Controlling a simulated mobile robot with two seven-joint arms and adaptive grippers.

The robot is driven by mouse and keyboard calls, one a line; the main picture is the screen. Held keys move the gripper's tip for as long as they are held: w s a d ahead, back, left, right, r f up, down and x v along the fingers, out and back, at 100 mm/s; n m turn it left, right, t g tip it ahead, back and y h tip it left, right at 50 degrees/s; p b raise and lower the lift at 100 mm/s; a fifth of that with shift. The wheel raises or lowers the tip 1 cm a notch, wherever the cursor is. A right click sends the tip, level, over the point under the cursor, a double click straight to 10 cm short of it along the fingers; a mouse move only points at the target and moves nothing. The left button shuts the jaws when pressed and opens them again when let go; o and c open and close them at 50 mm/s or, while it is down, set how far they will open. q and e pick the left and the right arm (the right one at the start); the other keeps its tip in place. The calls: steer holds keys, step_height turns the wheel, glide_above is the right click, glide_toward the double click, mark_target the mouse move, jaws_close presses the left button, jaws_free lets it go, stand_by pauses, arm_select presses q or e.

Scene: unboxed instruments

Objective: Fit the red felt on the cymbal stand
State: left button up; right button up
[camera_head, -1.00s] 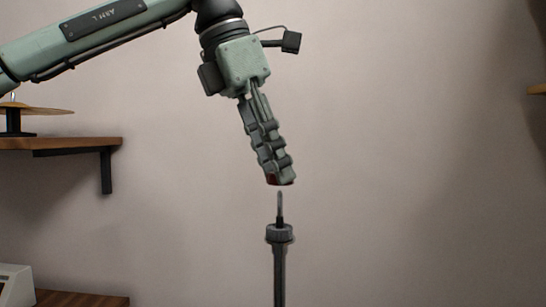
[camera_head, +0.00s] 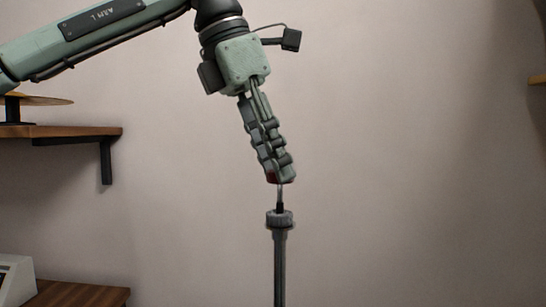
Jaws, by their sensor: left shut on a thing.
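The cymbal stand (camera_head: 280,262) rises from the bottom of the head view, upright, with a dark collar (camera_head: 279,219) and a thin rod above it. My left gripper (camera_head: 279,178) points down over the stand and is shut on the red felt (camera_head: 271,179). The rod's tip meets the underside of the fingertips in the picture. I cannot tell whether the rod is inside the felt. My right gripper is not in view.
A wooden shelf (camera_head: 60,131) on the left wall carries a cymbal (camera_head: 45,100). Below it, a pale device (camera_head: 14,278) stands by a wooden surface (camera_head: 80,293). The space around the stand is clear.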

mark_target(268, 173)
arm_select(q)
steer(key=shift+f, duration=0.15)
steer(key=shift+f+b, duration=1.15)
steer(key=shift+f, duration=0.55)
steer(key=o, duration=0.7)
steer(key=v, duration=1.2)
